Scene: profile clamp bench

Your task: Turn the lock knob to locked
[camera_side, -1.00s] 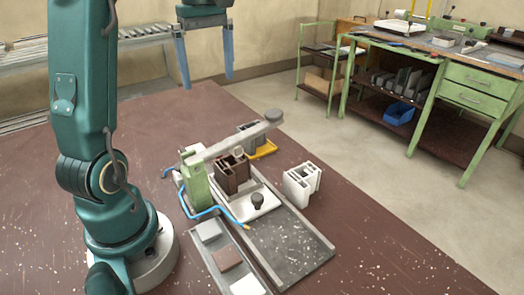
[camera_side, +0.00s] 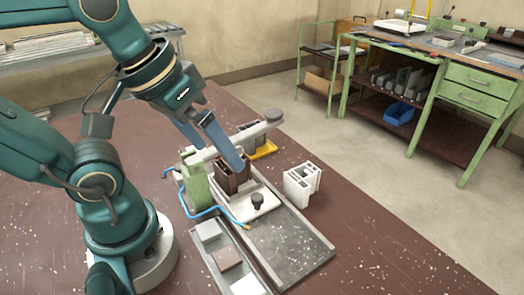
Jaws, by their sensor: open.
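A small dark knob (camera_side: 257,201) stands upright on the pale base plate (camera_side: 240,210) of the clamp fixture; I cannot read its lock setting. The grey clamp lever (camera_side: 252,134) runs from the green post (camera_side: 196,184) over the brown profile (camera_side: 228,182) to a round grey knob (camera_side: 274,115) at its far end. My gripper (camera_side: 220,158) is open, tilted, with its blue-grey fingers over the lever and the brown profile. One finger hides part of both; I cannot tell whether it touches. My gripper is up and left of the dark knob, apart from it.
A white profile (camera_side: 300,185) stands right of the fixture. A blue hose (camera_side: 203,213) curves along the fixture's left. A tray of sample blocks (camera_side: 227,259) lies in front. The table's right side is clear.

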